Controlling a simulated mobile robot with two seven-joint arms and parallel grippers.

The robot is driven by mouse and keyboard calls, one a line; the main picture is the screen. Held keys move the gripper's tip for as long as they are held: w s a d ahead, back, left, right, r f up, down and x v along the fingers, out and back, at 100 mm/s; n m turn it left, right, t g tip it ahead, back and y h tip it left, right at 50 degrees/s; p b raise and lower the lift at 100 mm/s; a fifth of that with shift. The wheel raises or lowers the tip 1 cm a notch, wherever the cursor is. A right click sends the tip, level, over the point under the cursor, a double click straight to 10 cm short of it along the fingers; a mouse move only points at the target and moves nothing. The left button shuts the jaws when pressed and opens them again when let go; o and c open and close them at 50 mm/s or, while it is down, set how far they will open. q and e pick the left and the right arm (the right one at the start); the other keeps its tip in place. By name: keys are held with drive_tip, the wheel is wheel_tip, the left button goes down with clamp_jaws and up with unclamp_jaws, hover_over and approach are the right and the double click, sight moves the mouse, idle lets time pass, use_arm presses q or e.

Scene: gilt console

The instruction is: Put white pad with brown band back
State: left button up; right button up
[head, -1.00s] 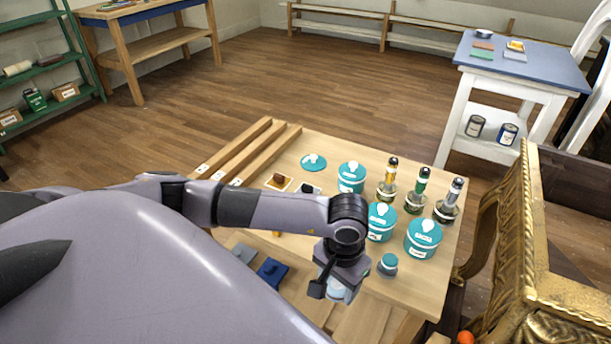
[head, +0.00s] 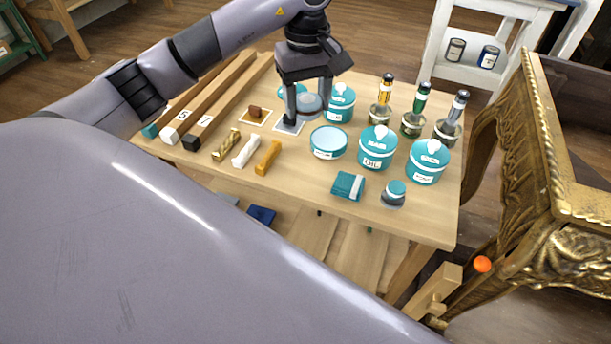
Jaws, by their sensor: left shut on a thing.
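My left gripper (head: 309,104) reaches over the back of the wooden table and points down. Its fingers are shut around a round, pale pad with a brownish band (head: 310,105), partly hidden by the fingers. The pad is in front of a lidded teal tin (head: 341,103) and near a white card with a dark piece on it (head: 289,124); I cannot tell whether it touches anything below. An open tin with a pale top (head: 328,142) stands nearer me. A teal pad with a dark band (head: 393,194) stands at the front right. My right gripper is out of view.
Two more lidded tins (head: 378,148) and several bottles (head: 411,122) stand on the right. A folded teal cloth (head: 348,186) lies in front. Wooden bars (head: 218,100) and small coloured pieces (head: 245,151) lie left. A gilt console (head: 520,180) stands close at right.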

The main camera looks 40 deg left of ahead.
use_arm(q)
drive_tip(key=shift+a+r+n, duration=0.15)
drive_tip(key=shift+n, duration=0.15)
drive_tip(key=shift+f+b, duration=0.3)
drive_tip(key=shift+f, duration=0.05)
drive_tip(key=b, duration=0.1)
hover_over(306, 179)
wheel_tip(306, 179, down, 15)
drive_tip(key=shift+a+r, duration=0.1)
drive_tip(key=shift+r, duration=0.1)
wheel_tip(306, 179, down, 4)
drive_tip(key=shift+w+f+b, duration=0.1)
drive_tip(key=shift+b, duration=0.25)
drive_tip(key=shift+f, duration=0.15)
drive_tip(key=o, duration=0.9)
drive_tip(key=shift+o, duration=0.2)
